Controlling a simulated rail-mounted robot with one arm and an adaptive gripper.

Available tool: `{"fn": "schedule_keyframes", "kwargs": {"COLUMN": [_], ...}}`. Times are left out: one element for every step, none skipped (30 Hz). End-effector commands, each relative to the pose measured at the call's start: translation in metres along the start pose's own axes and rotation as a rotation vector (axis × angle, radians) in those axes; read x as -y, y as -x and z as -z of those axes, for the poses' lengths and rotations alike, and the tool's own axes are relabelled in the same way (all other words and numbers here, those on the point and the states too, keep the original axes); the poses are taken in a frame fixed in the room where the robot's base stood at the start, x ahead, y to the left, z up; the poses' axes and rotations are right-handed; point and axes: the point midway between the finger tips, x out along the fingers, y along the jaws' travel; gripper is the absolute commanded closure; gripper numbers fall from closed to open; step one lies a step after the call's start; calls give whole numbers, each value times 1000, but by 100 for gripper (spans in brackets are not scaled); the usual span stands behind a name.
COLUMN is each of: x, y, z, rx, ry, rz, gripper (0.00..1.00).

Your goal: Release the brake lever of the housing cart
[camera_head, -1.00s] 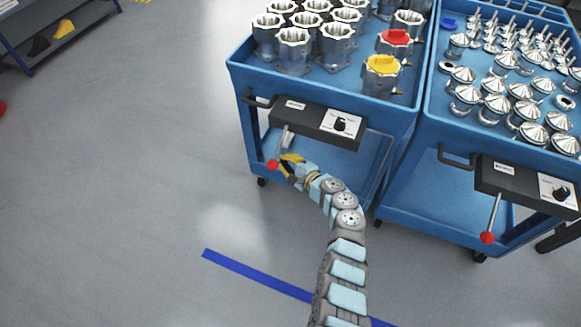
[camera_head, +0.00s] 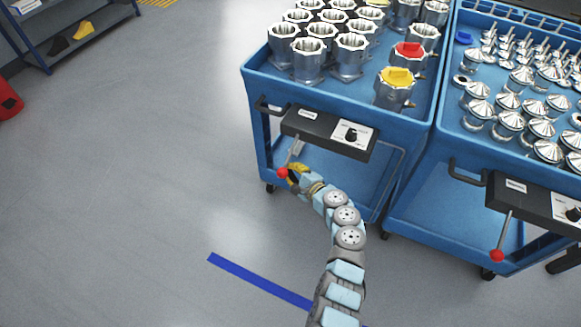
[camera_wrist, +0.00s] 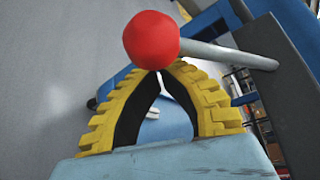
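The housing cart (camera_head: 252,82) is the left blue cart, carrying metal housings. Its brake lever is a thin grey rod with a red ball (camera_head: 283,173), hanging down and slightly left from the black control box (camera_head: 325,133). My gripper (camera_head: 290,171) is at the red ball, just right of it. In the wrist view, my yellow gripper fingers (camera_wrist: 167,68) arch together with their tips nearly meeting. The red ball (camera_wrist: 151,40) hides part of the tips, and the rod (camera_wrist: 225,53) runs right from it. I cannot tell whether the fingers grip the lever.
A second blue cart (camera_head: 432,205) with metal cones stands close on the right, with its own red-knobbed lever (camera_head: 498,255). A blue shelf (camera_head: 100,40) stands at the upper left.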

Motion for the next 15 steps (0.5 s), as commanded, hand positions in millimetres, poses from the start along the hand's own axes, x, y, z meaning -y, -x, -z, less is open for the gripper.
{"fn": "schedule_keyframes", "kwargs": {"x": [-1, -2, -2, -1, -1, 0, 0, 0, 0, 0, 0, 0, 0, 0, 0], "y": [2, 2, 3, 4, 5, 5, 6, 6, 7, 7, 7, 7, 7, 7, 7], "z": [-2, -3, -4, -5, -6, -7, -7, -8, -8, -8, -8, -8, -9, -9, -9], "rx": [0, 0, 0, 0, -1, -1, -1, -1, -1, -1, -1, -1, -1, -1, -1], "ry": [-1, -2, -2, -2, -2, -1, 0, 1, 1, 1, 1, 1, 0, 0, 0], "rz": [-1, -1, -1, -1, 0, 0, 0, 0, 0, 0, -1, -1, -1, -1, -1], "gripper": [100, 100, 100, 100, 100, 100, 100, 100, 100, 100, 100, 100, 100, 100, 100]}}
